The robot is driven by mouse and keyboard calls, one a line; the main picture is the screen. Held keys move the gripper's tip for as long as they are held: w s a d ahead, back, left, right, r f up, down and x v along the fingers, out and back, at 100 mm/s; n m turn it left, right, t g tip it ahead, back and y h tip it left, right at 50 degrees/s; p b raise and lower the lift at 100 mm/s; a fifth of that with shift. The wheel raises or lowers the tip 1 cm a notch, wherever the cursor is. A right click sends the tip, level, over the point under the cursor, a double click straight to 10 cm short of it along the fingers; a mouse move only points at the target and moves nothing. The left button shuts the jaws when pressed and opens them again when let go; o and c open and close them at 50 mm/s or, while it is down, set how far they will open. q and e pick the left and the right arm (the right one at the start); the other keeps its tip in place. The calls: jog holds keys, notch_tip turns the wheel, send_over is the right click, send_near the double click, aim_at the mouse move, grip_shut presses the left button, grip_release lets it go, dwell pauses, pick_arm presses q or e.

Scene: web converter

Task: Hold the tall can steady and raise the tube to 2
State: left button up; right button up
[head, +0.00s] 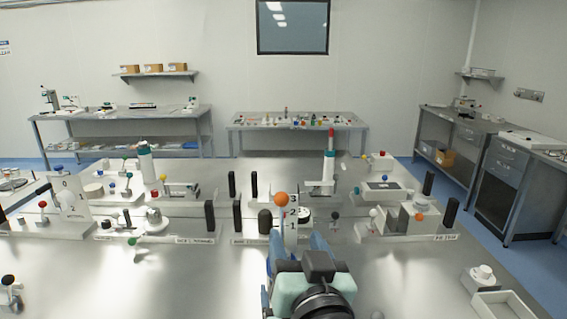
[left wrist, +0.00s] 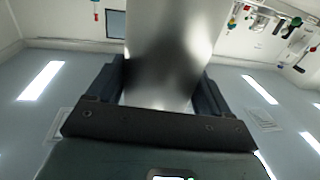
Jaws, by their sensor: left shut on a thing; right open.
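In the head view my right gripper (head: 297,248) is open, low in the middle of the bench, seen from behind. Just beyond it stands a white upright scale (head: 292,213) marked 1, 2 and 3. An orange ball (head: 281,199) sits beside the 3 mark, at the scale's left edge; what is below it is partly hidden by my gripper. I cannot tell for sure which part is the tube. In the left wrist view my left gripper (left wrist: 163,92) is shut on a shiny metal body, seemingly the tall can (left wrist: 165,50). I cannot make out my left gripper in the head view.
Several white fixtures with coloured knobs line the steel bench, with dark upright posts (head: 209,215) among them. A red-tipped upright (head: 331,150) stands behind the scale. A white tray (head: 503,305) is at the front right. The front left of the bench is mostly clear.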

pick_arm(q)
jog(key=shift+f, duration=0.25)
jog(key=o, duration=1.4)
jog(key=shift+r, duration=0.2)
jog(key=shift+s, duration=0.15)
jog(key=s+d, duration=0.2)
jog(key=s, duration=0.9)
jog(key=shift+s, duration=0.35)
